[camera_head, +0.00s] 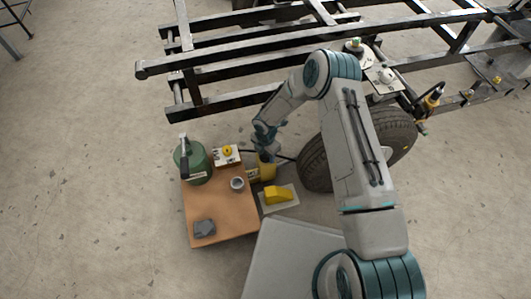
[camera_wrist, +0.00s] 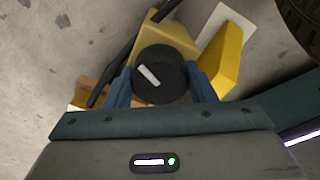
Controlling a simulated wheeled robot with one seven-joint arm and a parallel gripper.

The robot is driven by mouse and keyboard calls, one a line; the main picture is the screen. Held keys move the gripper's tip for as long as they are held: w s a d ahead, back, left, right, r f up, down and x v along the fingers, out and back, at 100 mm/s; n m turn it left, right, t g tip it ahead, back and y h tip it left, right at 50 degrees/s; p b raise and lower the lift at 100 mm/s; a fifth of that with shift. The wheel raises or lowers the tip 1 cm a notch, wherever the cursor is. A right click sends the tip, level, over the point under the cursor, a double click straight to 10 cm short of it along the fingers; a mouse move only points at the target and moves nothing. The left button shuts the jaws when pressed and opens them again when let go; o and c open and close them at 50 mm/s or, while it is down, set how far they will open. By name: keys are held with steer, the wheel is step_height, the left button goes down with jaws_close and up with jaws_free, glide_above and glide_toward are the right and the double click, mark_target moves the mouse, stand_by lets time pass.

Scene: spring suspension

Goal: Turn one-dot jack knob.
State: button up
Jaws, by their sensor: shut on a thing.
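The yellow jack (camera_head: 265,172) stands on the floor beside the right edge of the wooden table, and it also shows in the wrist view (camera_wrist: 168,42). A round black knob (camera_wrist: 160,76) with a white bar marking is on it; the bar slants from upper left to lower right. My gripper (camera_wrist: 161,88) has its blue fingers on both sides of the knob and is shut on it. In the head view my gripper (camera_head: 265,153) points down at the jack and hides the knob. I cannot make out any dot marking.
The wooden table (camera_head: 220,215) carries a green canister (camera_head: 197,165), a white panel with a yellow knob (camera_head: 227,154), a small cup (camera_head: 237,184) and a grey block (camera_head: 204,228). A yellow wedge (camera_head: 278,194) lies on a pale plate. A tire (camera_head: 316,163) and metal frame are close by.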

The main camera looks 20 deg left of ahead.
steer(key=n, duration=0.3)
steer(key=w+n, duration=0.1)
steer(key=n, duration=0.1)
steer(key=shift+d+n, duration=0.25)
steer(key=shift+n, duration=0.05)
stand_by(0.4)
steer(key=o, duration=1)
steer(key=shift+s+a, duration=0.1)
steer(key=shift+s, duration=0.1)
steer(key=shift+s+a+r+p, duration=0.1)
steer(key=shift+r+p, duration=0.35)
steer(key=shift+r, duration=0.1)
step_height(320, 180, up, 13)
steer(key=p, duration=0.4)
steer(key=shift+f+p, duration=0.1)
steer(key=shift+p, duration=0.25)
